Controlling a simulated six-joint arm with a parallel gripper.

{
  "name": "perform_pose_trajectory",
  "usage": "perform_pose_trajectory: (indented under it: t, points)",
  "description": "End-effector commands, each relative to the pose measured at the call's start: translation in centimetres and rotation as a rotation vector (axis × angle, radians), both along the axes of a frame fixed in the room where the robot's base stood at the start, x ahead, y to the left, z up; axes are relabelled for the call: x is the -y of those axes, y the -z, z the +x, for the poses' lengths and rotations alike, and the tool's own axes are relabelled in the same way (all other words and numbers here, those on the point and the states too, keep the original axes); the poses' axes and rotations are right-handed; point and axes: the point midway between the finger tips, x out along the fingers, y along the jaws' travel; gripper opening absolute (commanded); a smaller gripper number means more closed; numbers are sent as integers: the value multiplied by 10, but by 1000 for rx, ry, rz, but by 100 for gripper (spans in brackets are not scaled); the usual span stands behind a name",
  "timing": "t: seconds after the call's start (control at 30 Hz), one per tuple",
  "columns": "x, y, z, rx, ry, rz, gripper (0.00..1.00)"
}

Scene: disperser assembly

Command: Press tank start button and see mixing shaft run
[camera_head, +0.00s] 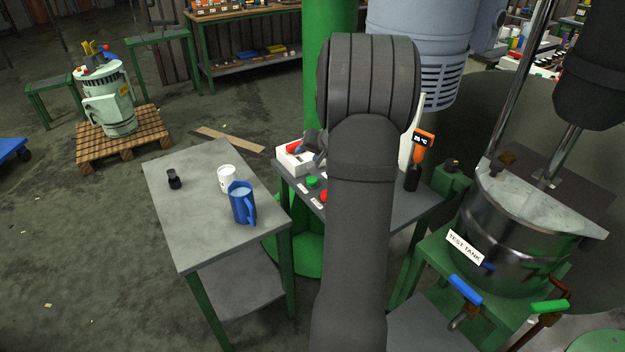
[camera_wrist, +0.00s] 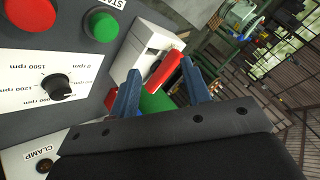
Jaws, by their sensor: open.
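A round green button (camera_wrist: 104,25) on the grey control panel has a partly visible label beginning "STA"; it also shows in the head view (camera_head: 312,181). A white box (camera_wrist: 146,45) with a red part (camera_wrist: 166,73) stands beside the panel. My gripper (camera_wrist: 160,68) is open, its blue fingers either side of the red part in the picture; I cannot tell whether they touch it. In the head view my gripper (camera_head: 315,144) is by the white box, partly hidden by my arm. The metal tank (camera_head: 520,245) labelled "TEST TANK" stands at right with a shaft (camera_head: 560,155) above it.
A red button (camera_wrist: 30,14) and a black rpm knob (camera_wrist: 55,87) are near the green button. The left table (camera_head: 190,220) holds a blue jug (camera_head: 242,203), a white cup (camera_head: 227,178) and a small black object (camera_head: 174,179).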

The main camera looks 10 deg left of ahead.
Motion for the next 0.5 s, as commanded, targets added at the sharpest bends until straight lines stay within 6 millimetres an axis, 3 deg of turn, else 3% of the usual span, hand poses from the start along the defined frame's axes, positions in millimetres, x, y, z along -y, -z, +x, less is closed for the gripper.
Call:
perform_pose_trajectory:
  t: [0.03, 0.2, 0.5]
  points:
    - [0, 0, 0, 0, 0, 0, 33]
    - [0, 0, 0, 0, 0, 0, 0]
    - [0, 0, 0, 0, 0, 0, 0]
